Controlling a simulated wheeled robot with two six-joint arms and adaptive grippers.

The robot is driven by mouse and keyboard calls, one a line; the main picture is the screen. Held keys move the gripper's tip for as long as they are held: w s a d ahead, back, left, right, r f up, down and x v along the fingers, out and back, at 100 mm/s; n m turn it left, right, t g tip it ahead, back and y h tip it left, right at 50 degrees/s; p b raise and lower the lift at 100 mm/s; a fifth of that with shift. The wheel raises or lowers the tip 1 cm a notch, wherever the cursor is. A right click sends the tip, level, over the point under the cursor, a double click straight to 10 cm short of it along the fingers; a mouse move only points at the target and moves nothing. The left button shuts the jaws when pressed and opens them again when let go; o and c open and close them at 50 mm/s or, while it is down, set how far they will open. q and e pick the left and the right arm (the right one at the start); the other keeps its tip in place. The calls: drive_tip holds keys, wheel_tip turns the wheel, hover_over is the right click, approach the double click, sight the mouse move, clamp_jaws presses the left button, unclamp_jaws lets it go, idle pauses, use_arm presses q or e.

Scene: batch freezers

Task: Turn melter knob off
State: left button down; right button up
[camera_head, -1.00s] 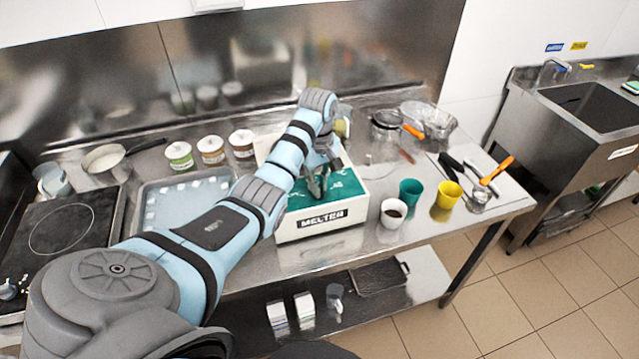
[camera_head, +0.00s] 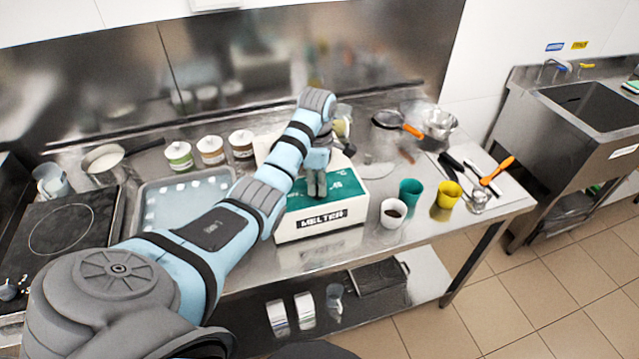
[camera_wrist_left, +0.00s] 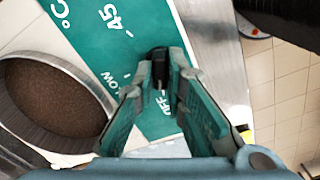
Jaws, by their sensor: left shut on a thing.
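The melter (camera_head: 338,217) is a white box with a green top panel and a "MELTER" label, standing on the steel table. In the left wrist view its green panel (camera_wrist_left: 100,38) carries the marks "45", "LOW" and "OFF". The black knob (camera_wrist_left: 160,58) stands on that panel between my left fingertips. My left gripper (camera_head: 316,192) points down onto the panel and is shut on the knob; it also shows in the left wrist view (camera_wrist_left: 161,82). The fingers hide part of the knob and the labels, so I cannot tell its setting. My right gripper is out of view.
A round well of brown contents (camera_wrist_left: 48,105) lies beside the panel. White (camera_head: 393,213), green (camera_head: 410,192) and yellow (camera_head: 448,195) cups stand right of the melter. Several jars (camera_head: 211,151) and a metal tray (camera_head: 158,217) are to its left.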

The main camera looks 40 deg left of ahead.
use_arm(q)
drive_tip(key=shift+a+n, duration=0.15)
drive_tip(key=shift+n, duration=0.35)
drive_tip(key=shift+s+f, duration=0.1)
drive_tip(key=shift+s, duration=0.05)
drive_tip(key=c, duration=1.8)
unclamp_jaws()
drive_tip(key=shift+c, duration=0.2)
drive_tip(key=shift+o, duration=1)
drive_tip(key=shift+a, duration=0.15)
drive_tip(key=shift+d, duration=0.2)
